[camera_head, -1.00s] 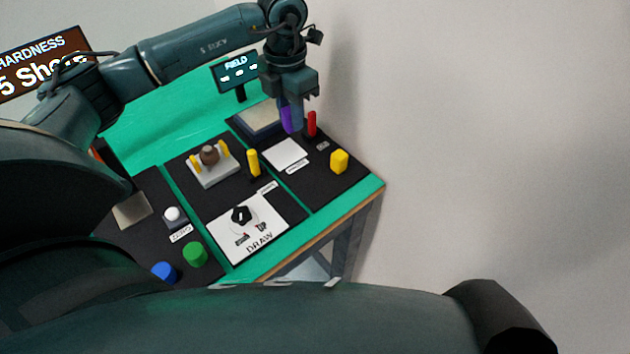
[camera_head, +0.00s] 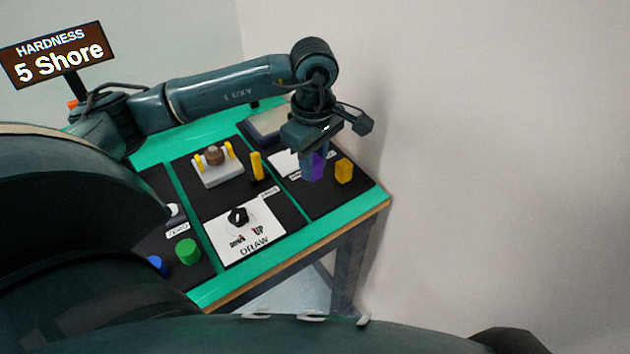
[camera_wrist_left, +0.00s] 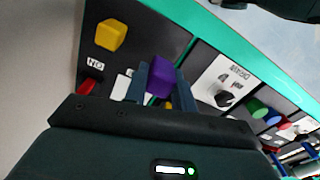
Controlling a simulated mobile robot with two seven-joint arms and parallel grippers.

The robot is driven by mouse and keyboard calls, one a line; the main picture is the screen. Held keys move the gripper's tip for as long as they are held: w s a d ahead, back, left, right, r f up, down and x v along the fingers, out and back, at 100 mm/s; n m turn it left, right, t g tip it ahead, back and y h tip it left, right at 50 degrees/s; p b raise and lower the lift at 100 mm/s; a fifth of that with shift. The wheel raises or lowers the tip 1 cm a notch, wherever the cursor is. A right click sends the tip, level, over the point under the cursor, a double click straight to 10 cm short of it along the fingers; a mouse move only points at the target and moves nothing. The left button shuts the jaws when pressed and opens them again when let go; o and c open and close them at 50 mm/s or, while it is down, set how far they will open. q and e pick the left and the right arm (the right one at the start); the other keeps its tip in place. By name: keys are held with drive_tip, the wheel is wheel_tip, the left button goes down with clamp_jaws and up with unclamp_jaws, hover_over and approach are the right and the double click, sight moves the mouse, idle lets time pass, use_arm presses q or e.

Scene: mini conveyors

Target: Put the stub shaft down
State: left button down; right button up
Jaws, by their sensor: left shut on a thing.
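The stub shaft, taken to be the purple piece (camera_head: 318,168), is between the fingers of my left gripper (camera_head: 313,165). The gripper is shut on it, fingers pointing down over the right-hand black panel, left of the yellow block (camera_head: 344,171). In the left wrist view the purple piece (camera_wrist_left: 162,78) shows between the two fingers, with the yellow block (camera_wrist_left: 111,35) apart to the left. I cannot tell whether the purple piece touches the panel. The gripper hides part of the white pad (camera_head: 284,162) behind it.
A yellow peg (camera_head: 257,165) and a grey fixture (camera_head: 218,174) stand left of the gripper. A white DRAW plate with a black knob (camera_head: 238,217) lies nearer. Green (camera_head: 187,251) and blue buttons are at lower left. A bare black strip lies in front of the yellow block.

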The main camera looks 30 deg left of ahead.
sight(314, 179)
use_arm(q)
wheel_tip(314, 179, down, 5)
drive_tip(key=shift+r, duration=0.15)
drive_tip(key=shift+f, duration=0.35)
drive_tip(key=c, duration=1.6)
unclamp_jaws()
drive_tip(key=o, duration=0.5)
drive_tip(key=shift+c, duration=0.2)
drive_tip(key=shift+r, duration=0.25)
wheel_tip(314, 179, up, 11)
drive_tip(key=shift+f+b, duration=0.2)
drive_tip(key=shift+b, duration=0.1)
drive_tip(key=shift+r, duration=0.65)
